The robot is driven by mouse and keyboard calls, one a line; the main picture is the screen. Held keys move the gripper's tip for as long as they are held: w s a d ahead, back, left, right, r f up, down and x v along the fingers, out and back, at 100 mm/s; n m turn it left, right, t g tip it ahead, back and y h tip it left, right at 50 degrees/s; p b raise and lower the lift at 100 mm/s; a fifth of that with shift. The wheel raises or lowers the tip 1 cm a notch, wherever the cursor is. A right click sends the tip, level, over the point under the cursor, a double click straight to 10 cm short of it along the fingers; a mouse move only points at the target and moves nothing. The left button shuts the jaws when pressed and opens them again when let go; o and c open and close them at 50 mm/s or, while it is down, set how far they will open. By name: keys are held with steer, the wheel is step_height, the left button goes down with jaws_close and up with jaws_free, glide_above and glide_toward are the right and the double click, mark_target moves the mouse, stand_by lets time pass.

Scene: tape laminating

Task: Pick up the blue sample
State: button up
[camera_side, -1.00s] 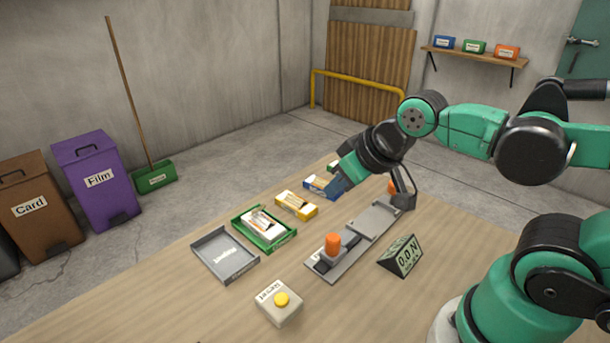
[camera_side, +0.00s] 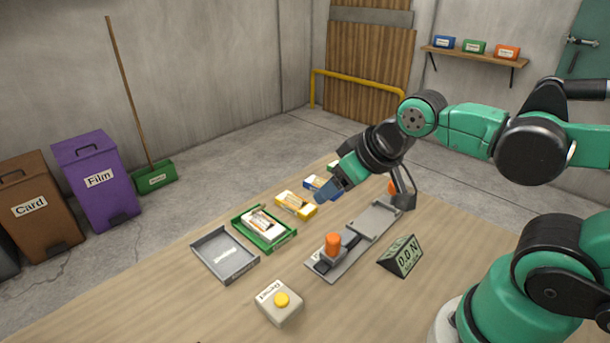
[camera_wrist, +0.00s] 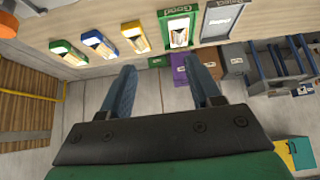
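The blue sample (camera_side: 313,182) lies on the table behind the yellow sample (camera_side: 296,206) in the side view, partly hidden by my gripper (camera_side: 329,193). In the wrist view the blue sample (camera_wrist: 98,44) is up and left of my gripper (camera_wrist: 159,66), between the green sample (camera_wrist: 68,53) and the yellow sample (camera_wrist: 135,37). My gripper is open, with two blue fingers well apart and nothing between them. It is above the table, near the blue sample but apart from it in the wrist view.
A green tray (camera_side: 287,243) holds a white sample, and a grey tray (camera_side: 225,275) stands beside it. A grey fixture (camera_side: 350,252) carries an orange-topped roller (camera_side: 333,244). A force display (camera_side: 402,256) and a yellow-button box (camera_side: 281,301) stand at the front. Bare table lies at front left.

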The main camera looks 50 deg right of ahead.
steer(key=o, duration=0.4)
steer(key=g, duration=0.3)
glide_toward(313, 183)
steer(key=shift+n, duration=0.4)
steer(key=s+f, duration=0.1)
steer(key=s+d+f, duration=0.1)
steer(key=shift+s+d+f, duration=0.2)
steer(key=shift+s+f, duration=0.15)
steer(key=shift+w+d+f, duration=0.15)
steer(key=shift+d+f, duration=0.05)
steer(key=shift+f, duration=0.3)
steer(key=shift+x, duration=2.5)
